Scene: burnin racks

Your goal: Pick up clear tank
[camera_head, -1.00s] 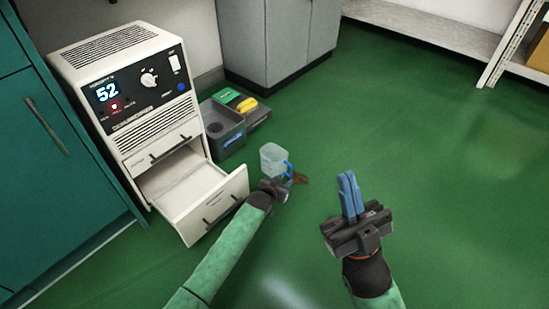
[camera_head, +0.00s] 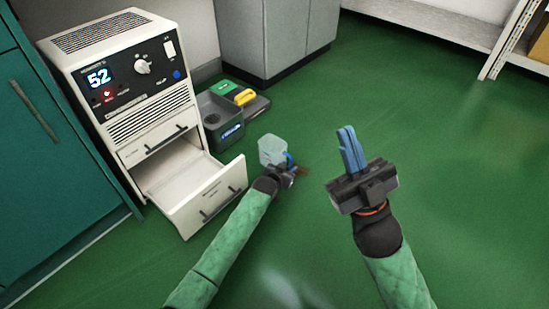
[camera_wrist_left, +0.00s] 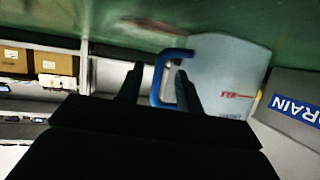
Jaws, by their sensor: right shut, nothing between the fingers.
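The clear tank (camera_head: 271,150) is a pale, see-through container with a blue handle on its right side. It stands on the green floor in front of the open drawer. My left gripper (camera_head: 291,171) is at the handle side of the tank. In the left wrist view the tank (camera_wrist_left: 222,75) shows red and blue print, and its blue handle (camera_wrist_left: 157,82) lies between the spread fingers of my left gripper (camera_wrist_left: 160,90). The fingers partly hide the handle. My right gripper (camera_head: 349,150) is shut and empty, above the floor to the right.
A white dehumidifier (camera_head: 125,75) reading 52 has its drawer (camera_head: 215,199) pulled out, close to my left forearm. A grey bin (camera_head: 227,133), marked DRAIN in the wrist view, stands behind the tank. A yellow object (camera_head: 244,97) lies beyond it. The floor at right is clear.

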